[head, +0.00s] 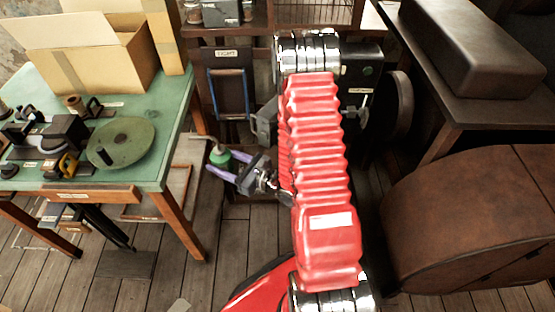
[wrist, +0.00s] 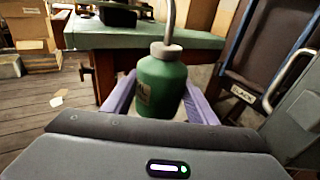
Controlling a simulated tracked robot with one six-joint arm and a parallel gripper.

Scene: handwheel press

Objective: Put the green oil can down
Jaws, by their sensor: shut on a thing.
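My gripper (head: 236,174) has purple fingers and is shut on the green oil can (head: 220,157). The can is held upright in the air, just right of the green-topped table's right edge and lower than its top. In the wrist view the oil can (wrist: 161,84) stands between the two purple fingers, with its grey cap and thin spout pointing up. A label shows on its left side.
The green-topped table (head: 171,118) carries a round green disc (head: 120,143), a cardboard box (head: 85,50) and several small tools. Behind the can is a blue-framed panel (head: 229,92). A dark bench (head: 455,95) and a brown rounded object (head: 480,225) stand at right. Plank floor is open below.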

